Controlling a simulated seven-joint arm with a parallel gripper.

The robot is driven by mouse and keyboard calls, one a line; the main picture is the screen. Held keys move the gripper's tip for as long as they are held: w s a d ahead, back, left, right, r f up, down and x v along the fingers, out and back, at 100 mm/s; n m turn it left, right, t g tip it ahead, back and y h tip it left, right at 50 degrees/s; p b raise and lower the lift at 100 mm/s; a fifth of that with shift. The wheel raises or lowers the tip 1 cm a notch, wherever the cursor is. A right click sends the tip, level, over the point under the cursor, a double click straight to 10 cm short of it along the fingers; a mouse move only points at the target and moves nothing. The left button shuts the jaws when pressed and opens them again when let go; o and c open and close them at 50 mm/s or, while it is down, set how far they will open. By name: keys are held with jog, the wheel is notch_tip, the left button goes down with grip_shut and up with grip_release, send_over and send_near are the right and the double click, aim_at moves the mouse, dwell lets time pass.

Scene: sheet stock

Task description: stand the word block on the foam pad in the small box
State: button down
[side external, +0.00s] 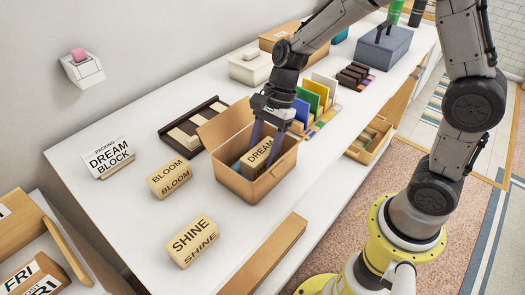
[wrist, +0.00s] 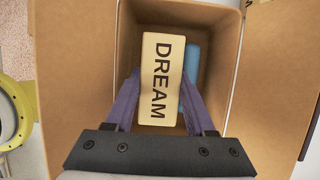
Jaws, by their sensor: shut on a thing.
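The DREAM word block (side external: 257,157) is pale wood with dark letters. It is inside the small open cardboard box (side external: 276,180), and it fills the left middle of the box in the wrist view (wrist: 160,80). My gripper (side external: 264,136) reaches down into the box, its two purple fingers shut on the block's sides. A blue foam pad (wrist: 190,78) shows beside the block's right edge in the wrist view; the rest of it is hidden by the block. I cannot tell whether the block touches the pad.
A BLOOM block (side external: 168,178) and a SHINE block (side external: 192,242) stand left of the box. A card reading PACKING DREAM BLOCK (side external: 107,157) stands at the far left. A dark tray (side external: 190,128) and upright coloured sheets (side external: 313,95) are close behind the box.

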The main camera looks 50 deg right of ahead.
jog(key=shift+f, duration=0.6)
jog(key=c, duration=0.5)
grip_release()
jog(key=v, duration=1.3)
jog(key=shift+s+d+r+n+t+h, duration=0.4)
jog(key=shift+s+d+n+t+h, duration=0.5)
jog(key=shift+s+n, duration=2.05)
jog(key=shift+s+d+r+n+t+h, duration=0.4)
jog(key=shift+s+d+n+t+h, duration=0.4)
jog(key=shift+s+n, duration=2.2)
jog(key=shift+s+d+r+n+t+h, duration=0.55)
jog(key=shift+s+n+t, duration=0.55)
jog(key=shift+s+n, duration=1.85)
jog(key=shift+w+d+f, duration=0.1)
jog(key=shift+w+f, duration=0.05)
